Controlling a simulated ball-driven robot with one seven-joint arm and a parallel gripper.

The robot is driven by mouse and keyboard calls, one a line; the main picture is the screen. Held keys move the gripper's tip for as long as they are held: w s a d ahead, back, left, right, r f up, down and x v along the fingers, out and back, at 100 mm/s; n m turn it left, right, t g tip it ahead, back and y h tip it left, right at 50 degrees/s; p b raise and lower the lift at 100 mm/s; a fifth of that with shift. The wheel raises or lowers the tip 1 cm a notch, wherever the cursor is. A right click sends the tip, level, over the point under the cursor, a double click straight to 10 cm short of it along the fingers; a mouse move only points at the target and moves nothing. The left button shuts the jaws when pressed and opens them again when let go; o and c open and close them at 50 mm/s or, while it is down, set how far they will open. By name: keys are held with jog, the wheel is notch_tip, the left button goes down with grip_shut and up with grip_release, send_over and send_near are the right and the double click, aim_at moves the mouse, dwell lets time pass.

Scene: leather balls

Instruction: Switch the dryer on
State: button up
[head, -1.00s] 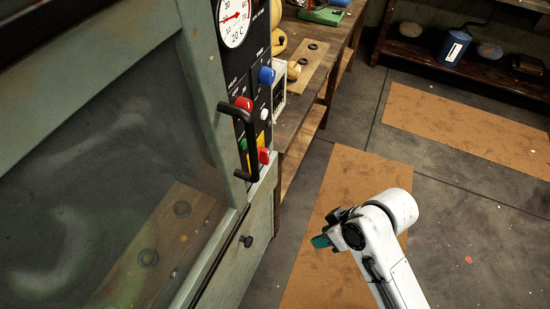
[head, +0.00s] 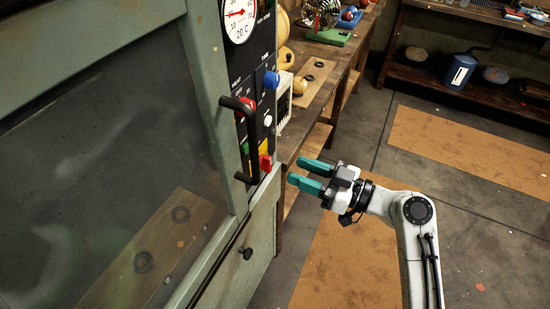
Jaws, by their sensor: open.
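The dryer (head: 205,60) is a grey-green cabinet on the left with a large glass door (head: 110,150) and a black handle (head: 247,140). Its black control panel (head: 262,90) carries a dial gauge (head: 239,22), a blue knob (head: 271,79), a red knob (head: 243,107) partly behind the handle, and a small white button (head: 267,120). Low on the panel, a red switch (head: 265,163) sits on a yellow plate (head: 264,146). My gripper (head: 308,175) is open and empty, its two teal fingers pointing left toward the red switch, apart from it.
A low shelf at the back right holds a blue canister (head: 459,72).

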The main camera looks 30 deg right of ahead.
aim_at(271, 160)
jog(key=p+x, duration=0.1)
jog(key=x, duration=0.5)
jog(key=shift+s+r+p, duration=0.1)
jog(key=shift+p, duration=0.2)
jog(key=shift+x, duration=0.8)
jog(key=c, duration=0.7)
